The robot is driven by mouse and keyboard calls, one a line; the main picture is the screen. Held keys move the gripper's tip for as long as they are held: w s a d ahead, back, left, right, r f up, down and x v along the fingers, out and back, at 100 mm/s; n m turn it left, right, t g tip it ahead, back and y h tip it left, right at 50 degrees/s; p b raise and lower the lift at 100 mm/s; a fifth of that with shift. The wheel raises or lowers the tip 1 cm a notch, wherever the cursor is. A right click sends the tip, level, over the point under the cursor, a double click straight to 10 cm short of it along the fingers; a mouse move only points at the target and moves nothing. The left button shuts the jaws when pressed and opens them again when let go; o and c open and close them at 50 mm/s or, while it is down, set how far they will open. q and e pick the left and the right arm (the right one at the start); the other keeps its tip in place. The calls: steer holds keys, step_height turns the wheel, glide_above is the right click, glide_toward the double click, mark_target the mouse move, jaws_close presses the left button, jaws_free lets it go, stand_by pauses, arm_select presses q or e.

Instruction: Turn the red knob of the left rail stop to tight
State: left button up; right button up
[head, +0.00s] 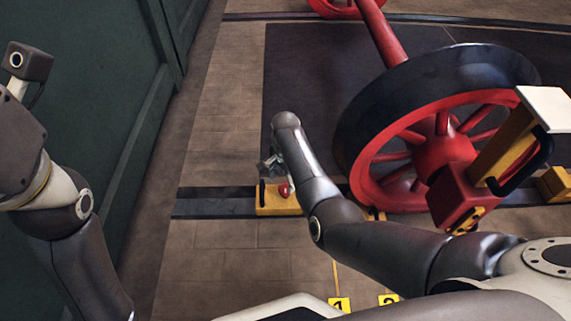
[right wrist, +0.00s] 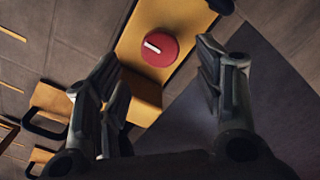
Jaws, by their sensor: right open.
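The left rail stop (head: 266,206) is a yellow block on the dark rail, left of the big wheel. Its red knob (head: 284,190) shows beside my right forearm in the head view. In the right wrist view the round red knob (right wrist: 165,52) has a short white mark on its face, on the left half. My right gripper (right wrist: 165,78) is open, its fingers apart on either side below the knob in the picture; it looks empty and I see no contact. In the head view the right gripper (head: 270,166) is small and partly hidden by my arm. My left gripper is not in view.
A red spoked wheel with a black tyre (head: 440,100) stands right of the stop. A red and yellow device with a black handle (head: 490,170) is further right. A green wall (head: 85,90) runs along the left. Yellow number tags (head: 339,304) lie on the floor in front.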

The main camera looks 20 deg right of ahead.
mark_target(285, 188)
step_height(285, 188, up, 6)
steer(key=shift+r, duration=0.2)
stand_by(0.6)
